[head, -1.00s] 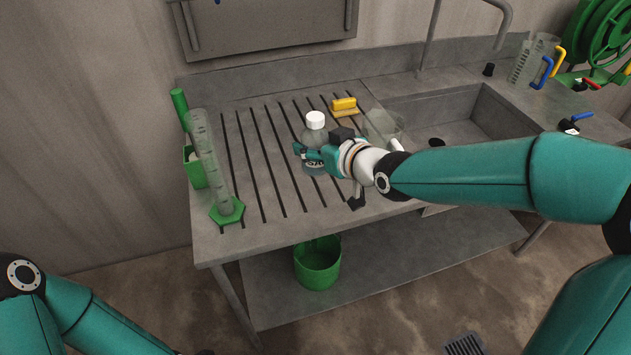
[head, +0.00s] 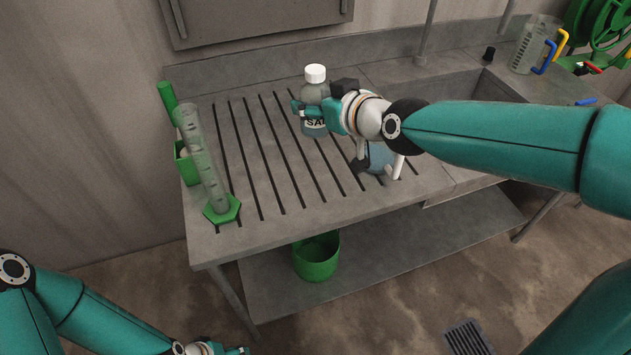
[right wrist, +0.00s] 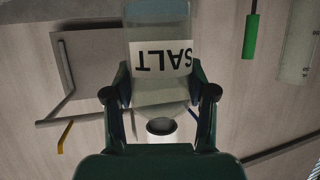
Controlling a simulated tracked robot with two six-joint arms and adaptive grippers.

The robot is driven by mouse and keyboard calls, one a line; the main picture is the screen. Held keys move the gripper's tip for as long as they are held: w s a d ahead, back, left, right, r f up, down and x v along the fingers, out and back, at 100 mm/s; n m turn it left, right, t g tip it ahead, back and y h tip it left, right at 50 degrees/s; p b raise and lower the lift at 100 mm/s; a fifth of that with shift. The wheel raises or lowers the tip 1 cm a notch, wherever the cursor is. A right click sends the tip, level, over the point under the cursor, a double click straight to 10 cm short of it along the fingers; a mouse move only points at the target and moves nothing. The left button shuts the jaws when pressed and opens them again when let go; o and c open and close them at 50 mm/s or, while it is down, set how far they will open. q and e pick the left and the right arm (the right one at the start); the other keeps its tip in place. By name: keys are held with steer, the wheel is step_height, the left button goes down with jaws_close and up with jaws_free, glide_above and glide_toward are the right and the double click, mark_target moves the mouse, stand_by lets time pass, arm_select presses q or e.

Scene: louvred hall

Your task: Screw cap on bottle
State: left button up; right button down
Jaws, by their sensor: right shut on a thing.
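My right gripper (head: 313,112) is shut on a clear bottle (right wrist: 160,22) with a SALT label, gripping it around the body. The bottle is roughly upright and held above the ribbed drainboard. A white cap (head: 315,74) sits at the top of its neck in the head view; how tightly it sits I cannot tell. In the right wrist view the bottle shows upside down, its neck end towards me between the fingers. My left gripper (head: 222,349) is at the bottom edge, low and away from the bench, cut off by the frame.
The grey drainboard (head: 262,180) is clear at its middle and front. A measuring cylinder (head: 203,160) with a green base and a green holder (head: 187,165) stand at its left. A bluish thing (head: 378,155) is partly hidden below my right arm. A sink (head: 470,100) lies behind the arm.

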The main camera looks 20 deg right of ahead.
arm_select(q)
steer(key=shift+f, duration=0.65)
arm_select(e)
step_height(320, 180, down, 15)
steer(key=shift+r, duration=0.1)
arm_select(q)
steer(key=shift+r, duration=0.1)
arm_select(e)
steer(key=shift+f, duration=1.9)
steer(key=shift+f+b, duration=0.15)
steer(key=shift+b, duration=0.2)
steer(key=shift+c, duration=1.8)
jaws_free()
